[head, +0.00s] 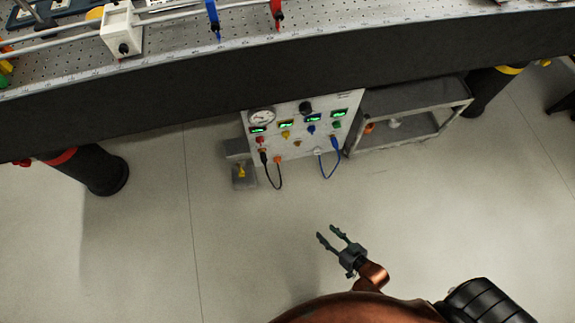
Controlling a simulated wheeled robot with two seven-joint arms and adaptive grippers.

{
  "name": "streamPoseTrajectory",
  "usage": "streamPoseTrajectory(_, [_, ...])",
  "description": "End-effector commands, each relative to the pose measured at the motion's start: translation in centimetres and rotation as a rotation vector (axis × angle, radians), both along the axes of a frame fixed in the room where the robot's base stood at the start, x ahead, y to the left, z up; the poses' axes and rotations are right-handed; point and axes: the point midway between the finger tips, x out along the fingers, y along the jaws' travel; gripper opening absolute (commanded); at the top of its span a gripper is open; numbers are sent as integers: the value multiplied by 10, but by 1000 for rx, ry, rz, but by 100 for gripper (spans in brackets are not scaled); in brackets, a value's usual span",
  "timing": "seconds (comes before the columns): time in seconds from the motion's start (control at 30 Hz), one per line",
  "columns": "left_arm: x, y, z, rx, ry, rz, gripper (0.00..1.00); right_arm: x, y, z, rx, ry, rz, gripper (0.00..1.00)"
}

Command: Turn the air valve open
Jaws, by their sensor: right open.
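A white control panel (310,143) stands below the bench. It has a round gauge (261,117), green displays, a black knob (306,108), coloured buttons and plugged-in cables. Left of the panel is a small grey block with a yellow handle-like part (241,171); it may be the air valve, but it is too small to tell, and so is its position. My right gripper (328,231) is open and empty over the floor, in front of and below the panel, apart from everything. My left gripper is not in view.
The dark-edged optical bench (190,80) crosses the top, on black legs (95,170). A grey shelf unit (405,113) holding small items stands right of the panel. Black and blue cables (330,172) hang from the panel front. The floor (220,240) before it is clear.

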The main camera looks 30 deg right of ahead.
Motion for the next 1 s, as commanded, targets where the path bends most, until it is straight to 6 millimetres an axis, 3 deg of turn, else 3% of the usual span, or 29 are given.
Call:
streamPoseTrajectory(0.03, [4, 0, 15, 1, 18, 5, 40, 42, -2, 8, 34, -40, -40, 42])
streamPoseTrajectory(0.2, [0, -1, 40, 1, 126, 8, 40, 149, -3, 19, 165, -118, -179, 42])
streamPoseTrajectory(0.3, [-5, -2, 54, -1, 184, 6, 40, 201, 3, 32, 244, -151, -248, 42])
streamPoseTrajectory(0.4, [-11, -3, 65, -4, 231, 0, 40, 240, 12, 44, 311, -172, -298, 42])
streamPoseTrajectory(0.5, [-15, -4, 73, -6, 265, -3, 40, 264, 21, 53, 358, -183, -331, 42])
streamPoseTrajectory(0.67, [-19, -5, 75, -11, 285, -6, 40, 281, 27, 57, 390, -188, -355, 42])
streamPoseTrajectory(1.0, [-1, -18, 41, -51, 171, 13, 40, 316, 27, 40, 393, -185, -356, 42])
